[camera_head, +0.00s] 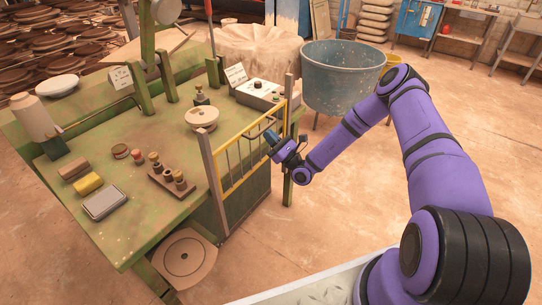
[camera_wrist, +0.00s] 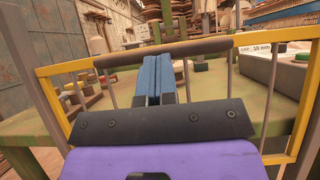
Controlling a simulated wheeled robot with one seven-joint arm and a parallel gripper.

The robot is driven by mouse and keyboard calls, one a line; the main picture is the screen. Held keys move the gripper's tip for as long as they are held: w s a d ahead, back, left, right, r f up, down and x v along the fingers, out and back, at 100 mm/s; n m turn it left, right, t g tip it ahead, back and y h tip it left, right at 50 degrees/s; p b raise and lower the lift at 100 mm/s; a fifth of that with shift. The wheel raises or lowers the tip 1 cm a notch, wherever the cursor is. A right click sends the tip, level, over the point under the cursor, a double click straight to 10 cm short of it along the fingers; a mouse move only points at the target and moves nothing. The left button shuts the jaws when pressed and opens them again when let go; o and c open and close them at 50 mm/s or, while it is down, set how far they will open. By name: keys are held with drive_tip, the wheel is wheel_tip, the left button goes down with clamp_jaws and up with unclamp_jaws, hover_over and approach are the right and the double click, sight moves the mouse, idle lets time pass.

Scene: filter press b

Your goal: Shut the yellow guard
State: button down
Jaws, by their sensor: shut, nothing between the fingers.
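The yellow guard (camera_head: 250,170) is an upright barred frame between two grey-brown posts at the front edge of the green bench. In the wrist view its yellow frame (camera_wrist: 304,95) spans most of the picture. A brown handle bar (camera_wrist: 205,46) crosses in front of it. My gripper (camera_head: 270,136) is on the outer side of the guard, close to the handle. Its blue fingers, also in the wrist view (camera_wrist: 162,62), are shut together and empty, with their tips at the bar. I cannot tell whether they touch it. My gripper hides part of the guard's lower middle in the wrist view.
The green bench (camera_head: 130,215) carries a round pale dish (camera_head: 201,118), a control box (camera_head: 259,93), a block with several knobs (camera_head: 171,182) and a grey tin (camera_head: 105,201). A large blue-grey tub (camera_head: 343,80) stands behind my arm. The floor to the right is clear.

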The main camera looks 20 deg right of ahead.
wheel_tip(320, 180, up, 9)
drive_tip(key=shift+w+r, duration=0.1)
drive_tip(key=shift+r, duration=0.05)
idle(0.4)
